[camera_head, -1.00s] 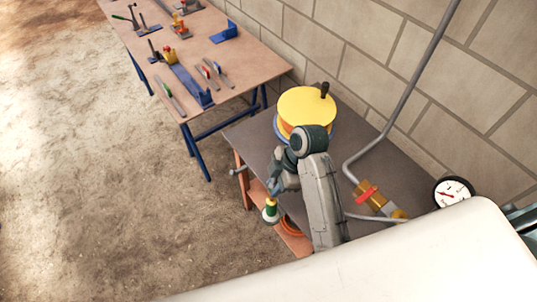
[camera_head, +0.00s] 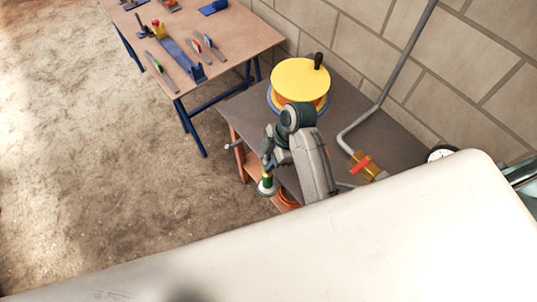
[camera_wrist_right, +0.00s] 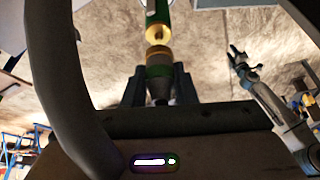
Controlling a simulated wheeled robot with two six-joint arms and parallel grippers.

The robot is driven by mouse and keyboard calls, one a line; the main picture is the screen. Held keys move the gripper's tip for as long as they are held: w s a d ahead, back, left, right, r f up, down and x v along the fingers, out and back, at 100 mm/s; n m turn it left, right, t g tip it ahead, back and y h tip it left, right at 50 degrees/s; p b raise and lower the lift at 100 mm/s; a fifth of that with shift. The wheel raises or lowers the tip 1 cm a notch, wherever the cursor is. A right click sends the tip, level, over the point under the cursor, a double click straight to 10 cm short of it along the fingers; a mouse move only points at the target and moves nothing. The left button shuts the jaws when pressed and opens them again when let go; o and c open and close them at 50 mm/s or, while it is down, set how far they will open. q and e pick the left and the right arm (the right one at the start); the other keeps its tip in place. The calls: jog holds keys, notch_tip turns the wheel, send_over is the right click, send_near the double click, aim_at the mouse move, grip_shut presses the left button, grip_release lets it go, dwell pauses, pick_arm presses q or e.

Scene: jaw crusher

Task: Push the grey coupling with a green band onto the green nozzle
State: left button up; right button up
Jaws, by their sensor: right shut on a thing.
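My right gripper (camera_wrist_right: 160,88) is shut on the grey coupling (camera_wrist_right: 160,62), which has a green band and a brass-coloured end. The green nozzle (camera_wrist_right: 158,16), with a white band and a brass tip, is straight ahead of the coupling and in line with it. In the head view the nozzle (camera_head: 266,187) hangs at the bench's left edge, just below my right gripper (camera_head: 268,165), which hides the coupling. My left gripper (camera_wrist_right: 240,58) seems to show at the right of the wrist view, away from both parts; its opening is unclear.
A yellow drum (camera_head: 299,80) stands on the dark bench (camera_head: 245,108). A grey pipe (camera_head: 385,85) with a red-handled valve (camera_head: 361,164) runs behind. A tool table (camera_head: 235,30) stands beyond. A large white surface (camera_head: 330,245) blocks the near view. The floor at left is clear.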

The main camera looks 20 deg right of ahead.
jog(key=shift+f, duration=1.05)
jog(key=shift+f, duration=0.55)
dwell(1.2)
jog(key=o, duration=1.1)
jog(key=shift+c, duration=0.2)
